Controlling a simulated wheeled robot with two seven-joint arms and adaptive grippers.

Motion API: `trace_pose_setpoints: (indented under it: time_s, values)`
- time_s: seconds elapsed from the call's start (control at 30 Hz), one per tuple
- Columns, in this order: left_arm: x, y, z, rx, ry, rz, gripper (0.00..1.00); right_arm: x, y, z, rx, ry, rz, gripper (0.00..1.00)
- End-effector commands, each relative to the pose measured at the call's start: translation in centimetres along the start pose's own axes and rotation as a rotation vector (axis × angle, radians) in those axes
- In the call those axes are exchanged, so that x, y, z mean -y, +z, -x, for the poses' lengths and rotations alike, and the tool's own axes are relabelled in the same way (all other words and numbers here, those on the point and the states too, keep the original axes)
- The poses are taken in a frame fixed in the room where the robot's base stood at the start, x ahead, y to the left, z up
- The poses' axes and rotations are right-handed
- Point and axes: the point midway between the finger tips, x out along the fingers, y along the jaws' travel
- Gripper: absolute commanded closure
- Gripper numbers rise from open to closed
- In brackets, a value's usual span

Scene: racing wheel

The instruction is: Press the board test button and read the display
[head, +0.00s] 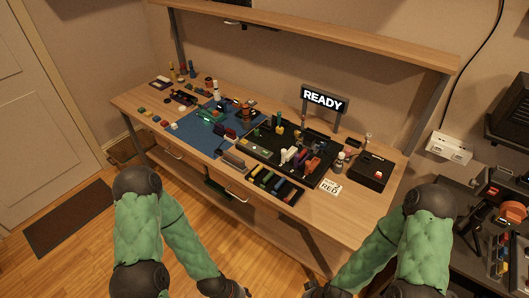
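A display sign (324,100) on two posts stands at the back of the workbench and reads "READY" in white letters on black. A black box (367,171) with a small red button (379,175) on top sits at the bench's right end; I cannot tell whether this is the board test button. A small green board (211,115) lies on the blue mat. My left gripper (238,291) and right gripper (316,290) are at the bottom edge, low in front of the bench and far from the box. Both are dark and partly cut off, so their opening is unclear.
The wooden workbench (342,218) holds a blue mat (183,132), a black mat (239,150) with colored parts, and a white card (330,187) ending in "RED". A shelf (330,36) spans above. A dark side table with tools stands right. The bench's front right corner is bare.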

Motion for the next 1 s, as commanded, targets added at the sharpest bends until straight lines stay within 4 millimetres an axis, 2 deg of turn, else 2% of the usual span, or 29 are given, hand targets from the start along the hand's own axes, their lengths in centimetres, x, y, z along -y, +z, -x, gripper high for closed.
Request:
trace_pose_setpoints:
  time_s: [0.13, 0.17, 0.33, 1.0]
  values:
    - [0.00, -0.01, 0.00, 0.000, 0.000, 0.000, 0.50, 0.00, 0.00, 0.00, 0.000, 0.000, 0.000, 1.00]
    - [0.00, -0.01, 0.00, 0.000, 0.000, 0.000, 0.53, 0.00, 0.00, 0.00, 0.000, 0.000, 0.000, 1.00]
    - [0.00, 0.00, 0.00, 0.000, 0.000, 0.000, 1.00, 0.00, 0.01, 0.00, 0.000, 0.000, 0.000, 1.00]
    - [0.00, -0.01, 0.00, 0.000, 0.000, 0.000, 1.00, 0.00, 0.01, 0.00, 0.000, 0.000, 0.000, 1.00]
